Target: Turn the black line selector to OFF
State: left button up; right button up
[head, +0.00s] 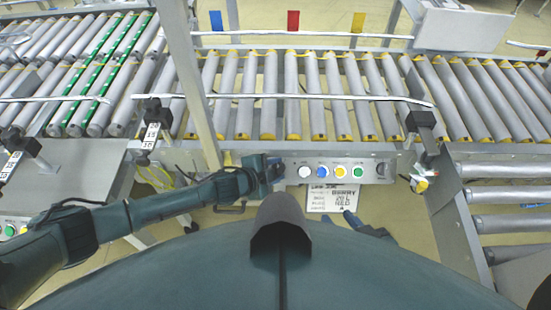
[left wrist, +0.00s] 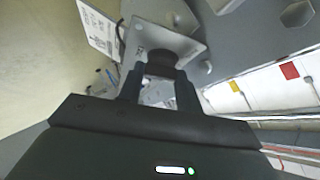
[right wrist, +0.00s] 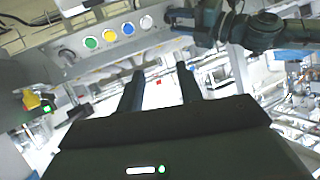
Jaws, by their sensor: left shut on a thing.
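My left gripper (head: 274,172) is at the left end of the grey control panel (head: 320,161) and covers what is there in the head view. In the left wrist view its fingers (left wrist: 158,88) are shut on a dark knob, the black line selector (left wrist: 160,63), which stands on a square grey plate (left wrist: 185,42). The selector's pointer and any OFF marking are not readable. My right gripper (right wrist: 161,85) is open and empty below the panel; its fingertips also show in the head view (head: 338,219).
A printed sign (head: 335,198) hangs below. A roller conveyor (head: 290,95) runs behind. A post (head: 190,80) rises left.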

pick_arm(q)
jog(key=shift+w+r+m+p, duration=0.15)
jog(key=shift+r+m+p, duration=0.15)
jog(key=shift+r+p, duration=0.1)
jog(key=shift+f+m+g+p, duration=0.25)
jog(key=shift+m+g+p, duration=0.35)
jog(key=shift+p, duration=0.15)
pick_arm(e)
jog(key=shift+a+r+g, duration=0.1)
jog(key=shift+r+g, duration=0.2)
jog(key=shift+r, duration=0.25)
jog(key=shift+n, duration=0.3)
pick_arm(q)
jog(key=o, duration=1)
jog(key=shift+r, duration=0.1)
pick_arm(e)
jog(key=shift+r, duration=0.15)
